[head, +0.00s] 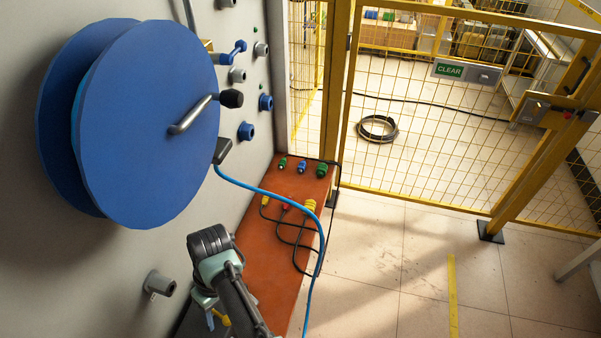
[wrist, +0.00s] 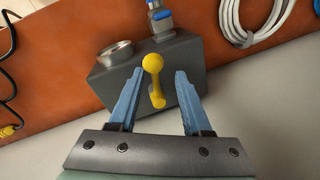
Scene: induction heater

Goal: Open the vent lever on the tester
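The tester (wrist: 195,60) is a dark grey box on the orange bench in the wrist view, with a round gauge (wrist: 115,53) on its left and a metal and blue fitting (wrist: 160,17) at its far side. Its yellow vent lever (wrist: 155,85) has a round knob and points toward my gripper. My gripper (wrist: 157,82) is open, its blue fingers on either side of the lever, with visible gaps to both; I cannot tell the height difference. In the head view my arm hides most of the tester, and my gripper (head: 212,312) shows only partly at the bottom.
The orange bench (head: 262,225) carries cables and coloured connectors. A large blue reel (head: 150,130) with a crank stands out from the grey wall above. A blue hose (head: 270,192) hangs down across the bench. A coiled white hose (wrist: 232,25) lies beyond the tester. Yellow fencing (head: 420,110) stands behind.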

